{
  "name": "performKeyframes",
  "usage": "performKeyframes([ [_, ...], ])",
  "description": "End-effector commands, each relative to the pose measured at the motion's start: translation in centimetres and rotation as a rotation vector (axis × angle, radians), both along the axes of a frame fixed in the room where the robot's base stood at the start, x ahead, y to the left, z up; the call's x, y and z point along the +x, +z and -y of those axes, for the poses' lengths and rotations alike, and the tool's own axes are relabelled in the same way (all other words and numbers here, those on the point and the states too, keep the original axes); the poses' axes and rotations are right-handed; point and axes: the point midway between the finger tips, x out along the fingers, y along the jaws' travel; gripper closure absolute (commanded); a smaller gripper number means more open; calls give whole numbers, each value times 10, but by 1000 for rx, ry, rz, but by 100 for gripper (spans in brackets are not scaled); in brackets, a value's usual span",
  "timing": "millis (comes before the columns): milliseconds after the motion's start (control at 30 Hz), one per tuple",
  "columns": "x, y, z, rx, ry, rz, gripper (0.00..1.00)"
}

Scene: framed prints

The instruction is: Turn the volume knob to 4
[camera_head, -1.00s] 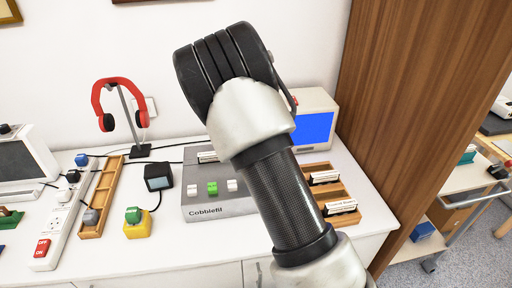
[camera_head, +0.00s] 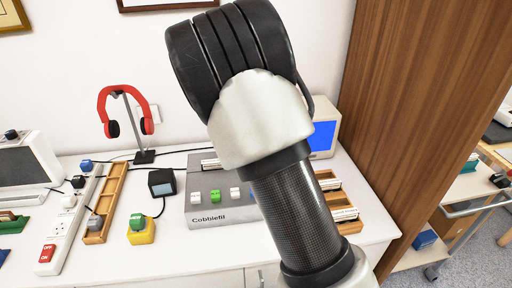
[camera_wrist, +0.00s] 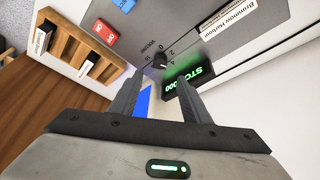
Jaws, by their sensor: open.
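The volume knob (camera_wrist: 160,61) is small and dark, on the grey console panel (camera_wrist: 195,35) in the wrist view. Printed numbers, 0, 2 and 4 among them, sit around it. Its pointer is too small to read surely. My gripper (camera_wrist: 160,76) is open, with one finger on each side of the knob in the picture. The fingertips look short of the knob; contact cannot be told. In the head view the grey console (camera_head: 205,212) is partly behind my arm, which hides the knob and gripper.
A red button (camera_wrist: 106,32) and a green lit display (camera_wrist: 188,84) lie near the knob. A wooden rack (camera_wrist: 68,45) with cartridges stands beside the console. In the head view, a monitor (camera_head: 322,138) stands behind and a wooden panel (camera_head: 410,120) to the right.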

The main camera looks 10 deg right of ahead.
Motion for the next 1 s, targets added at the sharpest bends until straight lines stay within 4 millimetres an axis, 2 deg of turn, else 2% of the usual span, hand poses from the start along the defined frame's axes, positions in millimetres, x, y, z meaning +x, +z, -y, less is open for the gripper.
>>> performKeyframes([
  [33, -2, 14, -5, 3, 3, 3, 57],
  [100, -6, 29, -10, 3, 3, 3, 57],
  [300, -14, 58, -19, 1, 1, 1, 57],
  [500, -18, 69, -23, 1, 1, 0, 57],
  [867, -20, 72, -21, 6, 3, -2, 57],
  [1000, -42, 88, -5, 59, 50, -18, 57],
])
